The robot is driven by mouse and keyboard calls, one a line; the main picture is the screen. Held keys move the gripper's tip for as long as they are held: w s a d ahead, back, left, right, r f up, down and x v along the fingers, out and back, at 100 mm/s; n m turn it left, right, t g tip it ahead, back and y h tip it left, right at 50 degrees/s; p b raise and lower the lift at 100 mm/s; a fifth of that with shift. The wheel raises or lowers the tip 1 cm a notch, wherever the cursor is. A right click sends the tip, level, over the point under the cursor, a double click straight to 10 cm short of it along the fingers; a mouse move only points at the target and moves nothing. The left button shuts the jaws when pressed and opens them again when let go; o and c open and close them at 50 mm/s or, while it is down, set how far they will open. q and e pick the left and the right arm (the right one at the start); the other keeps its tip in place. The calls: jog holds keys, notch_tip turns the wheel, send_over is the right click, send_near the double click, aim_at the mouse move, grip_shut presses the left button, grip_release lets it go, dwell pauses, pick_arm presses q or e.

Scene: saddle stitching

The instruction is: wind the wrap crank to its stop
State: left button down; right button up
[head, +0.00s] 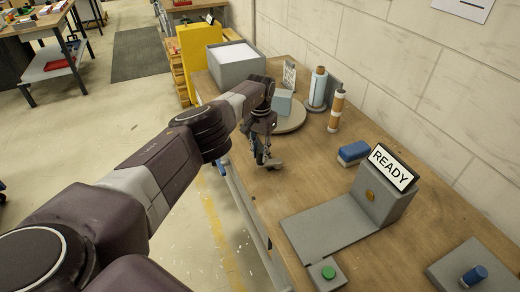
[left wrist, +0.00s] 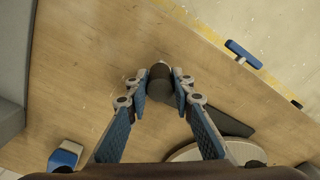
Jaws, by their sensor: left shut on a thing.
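My left gripper (head: 263,158) is low over the wooden bench, near its left edge. In the left wrist view its fingers (left wrist: 163,84) are shut on a dark, rounded crank knob (left wrist: 160,72), one finger on each side. A dark flat piece (left wrist: 232,122), perhaps the crank's arm, shows beside the right finger; its link to the knob is hidden. The turntable's edge also shows in the left wrist view (left wrist: 188,153). My right gripper is not in view.
A wrap roll (head: 317,88) and a banded post (head: 336,110) stand right of the turntable. A grey bin (head: 235,66) is behind. Nearer are a blue block (head: 353,151), a READY sign (head: 393,167) on a grey stand and a green button (head: 328,272). Bench around the gripper's right is clear.

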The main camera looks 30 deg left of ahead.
pick_arm(q)
jog(key=shift+d+r+n+p, duration=0.1)
jog(key=shift+d+n+p, duration=0.2)
jog(key=shift+n, duration=0.3)
dwell(0.3)
jog(key=c, duration=1.7)
grip_release()
jog(key=shift+s, duration=0.1)
jog(key=shift+o, duration=0.2)
jog(key=shift+a, duration=0.1)
